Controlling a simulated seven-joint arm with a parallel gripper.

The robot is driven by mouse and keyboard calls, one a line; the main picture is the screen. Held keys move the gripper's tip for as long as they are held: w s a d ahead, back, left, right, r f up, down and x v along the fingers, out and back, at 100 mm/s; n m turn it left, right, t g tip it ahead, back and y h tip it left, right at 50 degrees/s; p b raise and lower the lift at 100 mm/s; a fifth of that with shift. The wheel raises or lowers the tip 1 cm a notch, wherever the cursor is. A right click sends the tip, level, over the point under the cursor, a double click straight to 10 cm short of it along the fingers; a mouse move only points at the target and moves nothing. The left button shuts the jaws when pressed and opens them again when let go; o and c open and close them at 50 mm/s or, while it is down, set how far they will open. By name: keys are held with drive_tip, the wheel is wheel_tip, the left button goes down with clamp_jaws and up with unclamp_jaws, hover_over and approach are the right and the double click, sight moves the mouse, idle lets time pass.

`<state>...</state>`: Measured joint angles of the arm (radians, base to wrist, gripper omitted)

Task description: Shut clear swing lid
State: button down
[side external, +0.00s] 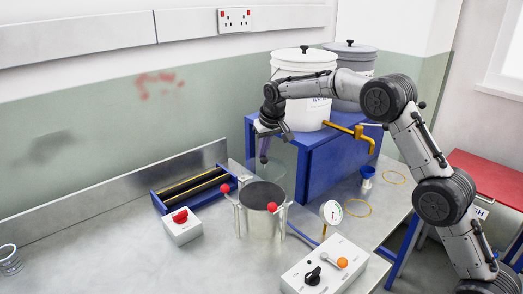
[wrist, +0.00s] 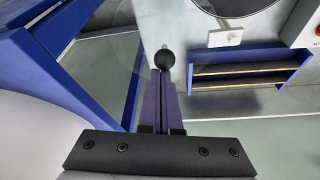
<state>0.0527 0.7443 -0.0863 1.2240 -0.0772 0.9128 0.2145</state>
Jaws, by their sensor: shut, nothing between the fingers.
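The clear swing lid (side external: 282,172) stands raised at the rear of the open metal pot (side external: 262,222). In the wrist view the lid (wrist: 98,45) is a faint see-through disc left of my fingers, and the pot's round rim (wrist: 222,10) is cut off at the top. My gripper (side external: 264,158) has purple fingers pointing down, close to the raised lid. In the wrist view my gripper (wrist: 167,74) is shut and empty, its tips right by a black ball knob (wrist: 165,58). I cannot tell whether they touch it.
Red-knobbed clamps (side external: 272,207) stand at the pot's rim. A blue stand (side external: 330,165) with white and grey buckets and a yellow tap is close on the right. A blue rack (side external: 190,188), a red-button box (side external: 182,226), a dial gauge (side external: 331,212) and a control box (side external: 325,268) surround the pot.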

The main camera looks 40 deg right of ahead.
sight(277, 177)
drive_tip(key=shift+s+m, duration=0.35)
drive_tip(key=shift+m, duration=0.05)
drive_tip(key=s+m+h, duration=0.1)
drive_tip(key=s+m, duration=0.1)
drive_tip(key=m, duration=0.1)
drive_tip(key=shift+s, duration=0.3)
drive_tip(key=s+m, duration=0.1)
drive_tip(key=m, duration=0.1)
drive_tip(key=s+a+m+g+h, duration=0.1)
drive_tip(key=s+m, duration=0.1)
drive_tip(key=shift+s+a+m+g+h, duration=0.15)
drive_tip(key=shift+a+m+g+h, duration=0.05)
drive_tip(key=shift+m+g+h, duration=0.1)
drive_tip(key=m, duration=0.1)
drive_tip(key=s+a+m, duration=0.1)
drive_tip(key=shift+s+a+m+g, duration=0.2)
drive_tip(key=shift+s+m+g, duration=0.1)
drive_tip(key=shift+m+g, duration=0.1)
drive_tip(key=a+m, duration=0.1)
drive_tip(key=s+a+m+g, duration=0.1)
drive_tip(key=m, duration=0.1)
drive_tip(key=s+a+m, duration=0.1)
drive_tip(key=m, duration=0.1)
drive_tip(key=shift+s+a+g+h, duration=0.1)
drive_tip(key=shift+a+g+h, duration=0.2)
drive_tip(key=shift+a+g, duration=0.1)
drive_tip(key=shift+s+a, duration=0.1)
drive_tip(key=shift+a, duration=0.35)
